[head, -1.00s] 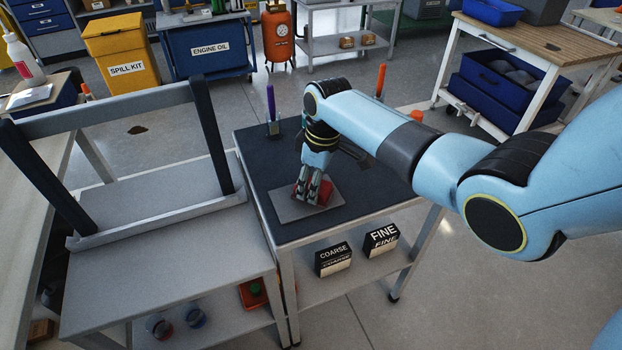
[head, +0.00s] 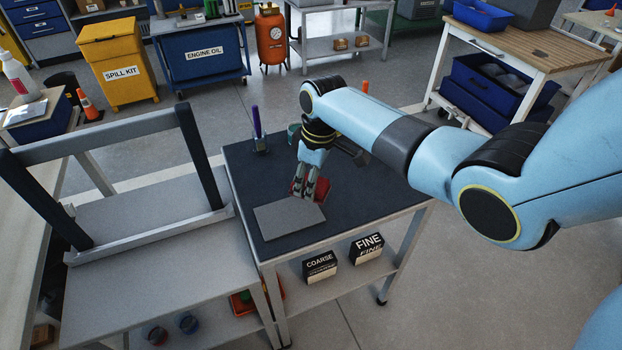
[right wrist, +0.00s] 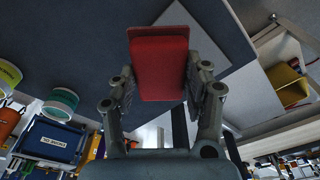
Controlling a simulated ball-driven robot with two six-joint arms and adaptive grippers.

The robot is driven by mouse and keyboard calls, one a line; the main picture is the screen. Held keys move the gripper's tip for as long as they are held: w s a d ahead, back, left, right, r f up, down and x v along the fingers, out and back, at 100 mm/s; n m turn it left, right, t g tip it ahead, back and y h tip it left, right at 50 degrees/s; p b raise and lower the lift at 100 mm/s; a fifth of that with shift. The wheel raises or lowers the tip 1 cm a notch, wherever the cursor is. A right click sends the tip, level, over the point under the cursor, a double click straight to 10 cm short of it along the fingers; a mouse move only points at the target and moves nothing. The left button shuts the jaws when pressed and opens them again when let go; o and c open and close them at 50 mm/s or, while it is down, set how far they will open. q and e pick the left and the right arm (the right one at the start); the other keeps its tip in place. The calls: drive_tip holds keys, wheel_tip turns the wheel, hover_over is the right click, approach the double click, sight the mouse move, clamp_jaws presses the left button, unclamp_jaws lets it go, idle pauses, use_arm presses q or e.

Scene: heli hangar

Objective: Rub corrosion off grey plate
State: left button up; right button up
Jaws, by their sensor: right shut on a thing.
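The grey plate (head: 285,220) lies flat on the dark top of a small bench (head: 365,205). Its face looks evenly grey, and I see no corrosion on the part that shows. My right gripper (head: 307,190) is at the plate's far edge, shut on a red block (head: 297,186). In the right wrist view the red block (right wrist: 160,65) sits between the two fingers, with the plate (right wrist: 208,45) behind it. I cannot tell whether the block touches the plate. My left gripper is not in view.
Boxes marked COARSE (head: 319,266) and FINE (head: 367,247) stand on the lower shelf. A purple stick in a holder (head: 258,140) is at the bench's far left. A grey frame (head: 120,190) stands on the bench to the left. The dark top right of the plate is clear.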

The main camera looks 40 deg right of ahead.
wheel_tip(320, 180, up, 2)
drive_tip(key=shift+a+p, duration=0.1)
drive_tip(key=shift+p, duration=0.55)
drive_tip(key=shift+r, duration=0.2)
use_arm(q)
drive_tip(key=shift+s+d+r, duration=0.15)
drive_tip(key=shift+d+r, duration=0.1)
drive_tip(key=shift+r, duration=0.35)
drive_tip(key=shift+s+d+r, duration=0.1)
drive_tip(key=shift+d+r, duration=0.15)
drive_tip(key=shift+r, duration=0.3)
